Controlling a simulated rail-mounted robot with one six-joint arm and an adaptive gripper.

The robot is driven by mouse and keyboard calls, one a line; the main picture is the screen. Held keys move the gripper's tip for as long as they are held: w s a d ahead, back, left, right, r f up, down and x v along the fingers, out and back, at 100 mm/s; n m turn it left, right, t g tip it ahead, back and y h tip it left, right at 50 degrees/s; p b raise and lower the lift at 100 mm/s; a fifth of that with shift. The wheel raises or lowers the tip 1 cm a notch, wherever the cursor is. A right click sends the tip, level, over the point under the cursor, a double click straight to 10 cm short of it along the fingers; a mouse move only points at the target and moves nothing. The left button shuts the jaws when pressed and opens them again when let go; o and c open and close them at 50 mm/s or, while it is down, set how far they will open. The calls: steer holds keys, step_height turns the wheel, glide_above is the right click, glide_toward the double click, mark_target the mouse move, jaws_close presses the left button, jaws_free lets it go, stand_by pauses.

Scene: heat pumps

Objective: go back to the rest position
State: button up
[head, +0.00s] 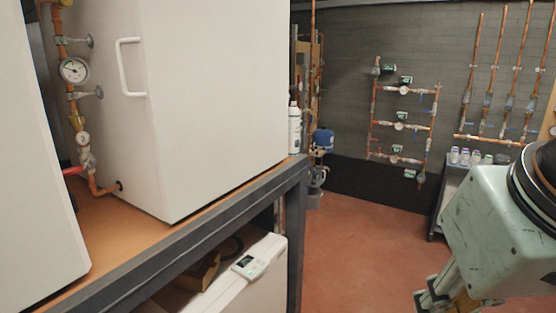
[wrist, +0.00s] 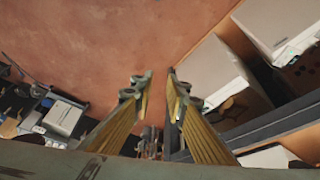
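My gripper (wrist: 159,82) shows in the wrist view with two yellowish fingers and grey tips. A gap with floor behind it lies between the tips, and nothing is held there. In the head view my gripper (head: 446,299) is partly visible at the bottom right edge, below a pale green arm link, and points down over the reddish floor. Its lower end is cut off by the frame edge.
Large white units (head: 215,90) stand on a bench with a dark frame (head: 245,195) at the left. A white unit with a controller (head: 250,267) sits below. Copper pipework (head: 402,126) hangs on the back wall. The reddish floor (head: 355,240) between is clear.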

steer(key=shift+s+a+f+n+g, duration=0.1)
steer(key=shift+s+a, duration=0.05)
steer(key=shift+s, duration=0.5)
steer(key=shift+s+a+f+n+g, duration=0.1)
steer(key=shift+s, duration=0.5)
steer(key=shift+s+a+f+n+g, duration=0.1)
steer(key=shift+s+a, duration=0.05)
steer(key=shift+s, duration=0.5)
